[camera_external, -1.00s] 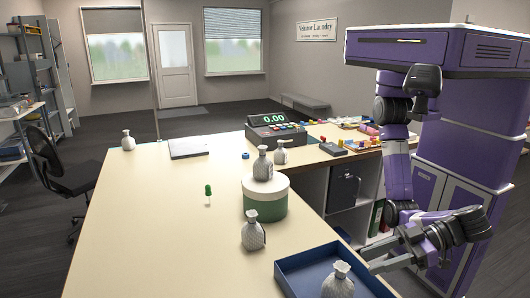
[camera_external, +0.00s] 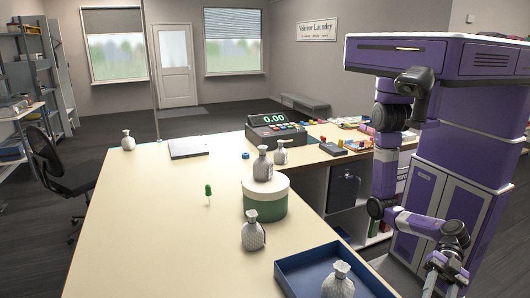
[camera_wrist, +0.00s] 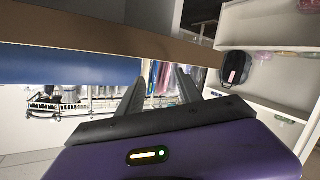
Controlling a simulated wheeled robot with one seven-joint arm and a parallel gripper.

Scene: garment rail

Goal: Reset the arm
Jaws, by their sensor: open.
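My gripper (camera_wrist: 158,88) shows in the wrist view with its two dark fingers apart and nothing between them. In the external view my gripper (camera_external: 437,288) is low at the bottom right, to the right of the blue tray, pointing down and partly cut off by the picture edge. My purple arm hangs folded down in front of my body. The blue tray (camera_external: 296,277) lies at the counter's near right corner with a grey patterned bottle (camera_external: 338,284) in it. My gripper is apart from both.
The counter (camera_external: 150,235) carries a patterned bottle (camera_external: 253,232), a green round box (camera_external: 266,203) with another bottle on its lid, and a cash register (camera_external: 275,133). In the wrist view, the counter's edge (camera_wrist: 110,35) is close above the fingers and shelves (camera_wrist: 270,25) stand right.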

